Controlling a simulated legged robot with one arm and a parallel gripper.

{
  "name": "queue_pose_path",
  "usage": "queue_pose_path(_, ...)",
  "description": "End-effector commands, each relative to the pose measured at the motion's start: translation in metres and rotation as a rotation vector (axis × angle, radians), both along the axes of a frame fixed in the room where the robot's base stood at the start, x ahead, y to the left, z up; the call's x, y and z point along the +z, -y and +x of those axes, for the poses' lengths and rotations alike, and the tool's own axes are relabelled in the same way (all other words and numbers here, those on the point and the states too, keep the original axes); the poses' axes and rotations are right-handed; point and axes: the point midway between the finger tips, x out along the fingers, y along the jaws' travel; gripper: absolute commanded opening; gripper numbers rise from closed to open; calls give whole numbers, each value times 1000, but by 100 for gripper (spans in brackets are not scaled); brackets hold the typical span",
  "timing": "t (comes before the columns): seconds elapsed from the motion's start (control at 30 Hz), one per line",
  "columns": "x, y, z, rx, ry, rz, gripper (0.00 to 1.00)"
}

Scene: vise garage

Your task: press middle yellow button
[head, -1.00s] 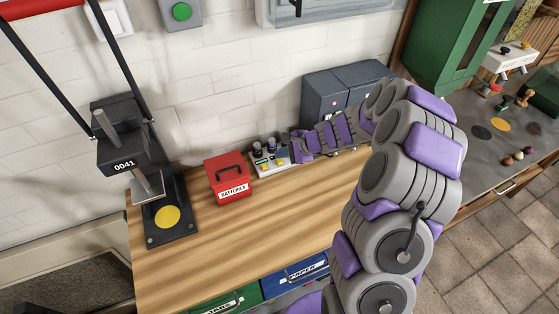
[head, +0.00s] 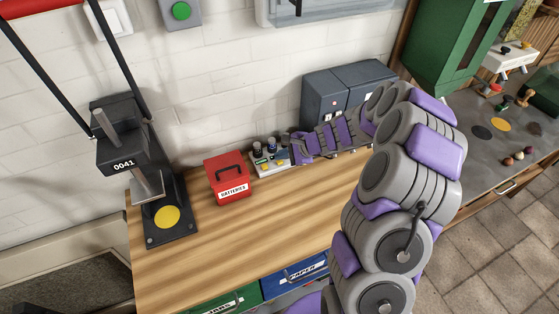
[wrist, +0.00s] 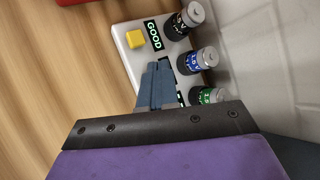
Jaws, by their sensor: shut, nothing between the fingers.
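A white battery tester (wrist: 123,52) shows in the wrist view, and on the workbench in the head view (head: 262,171). One yellow button (wrist: 136,39) is visible near its end, beside a lit display reading GOOD (wrist: 153,35). Three batteries stand along its far side: a black one (wrist: 178,25), a blue-labelled one (wrist: 192,62) and a green-labelled one (wrist: 207,96). My gripper (wrist: 159,66) is shut and empty over the middle of the tester. Its fingers hide the middle button's place and part of the other displays. I cannot tell whether the fingertips touch anything.
A red BATTERIES box (head: 228,180) stands left of the tester. A black press marked 0041 (head: 122,150) is farther left. Grey cabinets (head: 340,88) stand behind my arm against the wall. The wooden bench top (head: 240,235) in front is clear.

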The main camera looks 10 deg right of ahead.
Motion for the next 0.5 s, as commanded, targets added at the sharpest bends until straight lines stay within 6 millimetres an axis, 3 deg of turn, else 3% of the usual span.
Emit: queue_pose_path(0.5,-6,0,0,0,0,0,0)
